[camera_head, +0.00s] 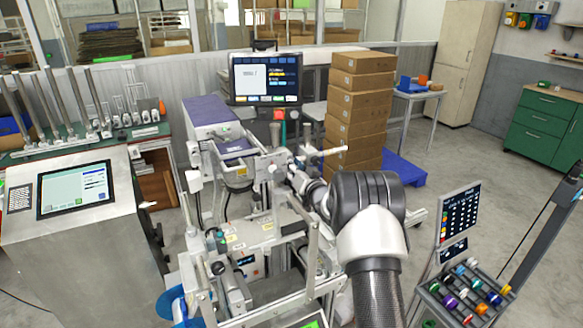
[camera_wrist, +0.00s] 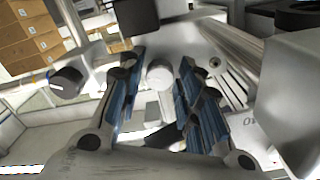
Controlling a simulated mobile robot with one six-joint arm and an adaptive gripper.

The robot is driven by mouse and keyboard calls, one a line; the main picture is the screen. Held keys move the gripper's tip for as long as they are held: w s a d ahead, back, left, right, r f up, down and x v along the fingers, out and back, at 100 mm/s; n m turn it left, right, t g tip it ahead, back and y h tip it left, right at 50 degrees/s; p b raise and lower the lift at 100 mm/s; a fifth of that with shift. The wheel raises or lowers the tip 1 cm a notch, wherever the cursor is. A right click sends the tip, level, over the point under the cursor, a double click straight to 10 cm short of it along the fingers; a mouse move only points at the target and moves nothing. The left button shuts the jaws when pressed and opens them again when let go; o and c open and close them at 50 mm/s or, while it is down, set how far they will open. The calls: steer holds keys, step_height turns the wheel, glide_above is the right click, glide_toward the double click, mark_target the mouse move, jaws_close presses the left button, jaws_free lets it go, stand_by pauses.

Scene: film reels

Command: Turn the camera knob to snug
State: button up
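In the wrist view my gripper (camera_wrist: 160,70) is open, with its two blue-padded fingers apart. A pale round knob-like end (camera_wrist: 160,77) shows in the gap between the fingers. I cannot tell whether either finger touches it. A black knob (camera_wrist: 67,82) with a light mark sits left of the fingers, outside the grip. I cannot tell which of these is the camera knob. In the head view my gripper (camera_head: 297,176) is at the upper part of the metal machine (camera_head: 262,235), and the wrist partly hides the contact area.
A screen (camera_head: 265,78) stands behind the machine, with a stack of cardboard boxes (camera_head: 358,105) to its right. A console with a tablet (camera_head: 75,190) is at the left. A rack of coloured parts (camera_head: 465,295) and a dark panel (camera_head: 459,213) stand at the right.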

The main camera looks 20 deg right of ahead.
steer(key=shift+o, duration=1)
steer(key=s, duration=1.2)
steer(key=shift+d, duration=0.2)
